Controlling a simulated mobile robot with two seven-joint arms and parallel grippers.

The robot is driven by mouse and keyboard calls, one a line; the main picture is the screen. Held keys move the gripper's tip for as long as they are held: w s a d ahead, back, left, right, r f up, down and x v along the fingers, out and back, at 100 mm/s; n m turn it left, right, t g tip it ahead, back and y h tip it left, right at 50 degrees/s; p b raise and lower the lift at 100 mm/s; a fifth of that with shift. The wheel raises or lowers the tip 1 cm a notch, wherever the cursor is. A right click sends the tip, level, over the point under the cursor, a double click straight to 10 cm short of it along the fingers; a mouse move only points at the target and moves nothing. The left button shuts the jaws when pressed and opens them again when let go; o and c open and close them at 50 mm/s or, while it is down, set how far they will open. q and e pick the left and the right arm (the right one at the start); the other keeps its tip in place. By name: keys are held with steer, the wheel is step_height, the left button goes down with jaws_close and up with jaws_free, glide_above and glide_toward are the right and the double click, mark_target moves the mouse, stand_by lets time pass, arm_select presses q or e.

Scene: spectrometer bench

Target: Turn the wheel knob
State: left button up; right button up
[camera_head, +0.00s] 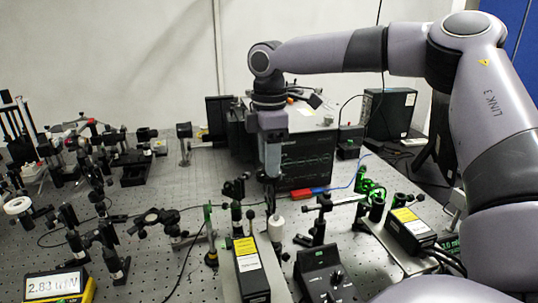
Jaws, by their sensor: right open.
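My right gripper (271,200) hangs down near the middle of the picture and is open. Its dark fingers point at the bench, just above a small white rounded part (277,229) on a post. Whether they touch it or are apart I cannot tell. I cannot tell for sure which part is the wheel knob; this white part is the closest knob-like thing to the fingers. A black control box (325,272) with small dials stands at the front, right of the gripper. My left gripper is not in view.
Optical mounts crowd the perforated bench (190,185). A yellow-labelled box (250,268) stands close in front of the gripper and another (408,228) to the right. A yellow meter (57,287) is at front left.

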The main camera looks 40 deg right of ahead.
jaws_close()
